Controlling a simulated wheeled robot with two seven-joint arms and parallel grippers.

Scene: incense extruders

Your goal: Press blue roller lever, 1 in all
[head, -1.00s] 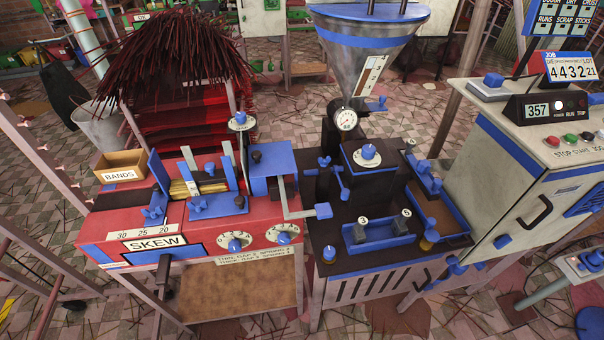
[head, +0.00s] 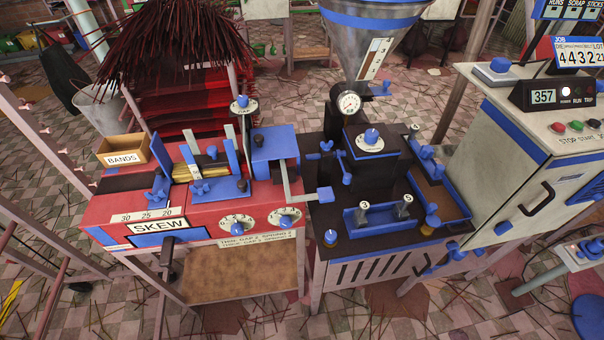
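A grey bent arm ending in a blue pad (head: 325,194) reaches right from the blue box (head: 274,146) on the red machine (head: 196,228). It looks like the roller lever, but no label confirms this. The pad hangs beside the left edge of the dark extruder bench (head: 340,244). Neither of my grippers is in view.
A steel hopper (head: 368,44) stands above the extruder, with a gauge (head: 349,103) below it. A blue tray (head: 383,217) sits on the bench. A control cabinet (head: 500,160) stands at the right. A BANDS box (head: 122,150) is at the left. Sticks litter the tiled floor.

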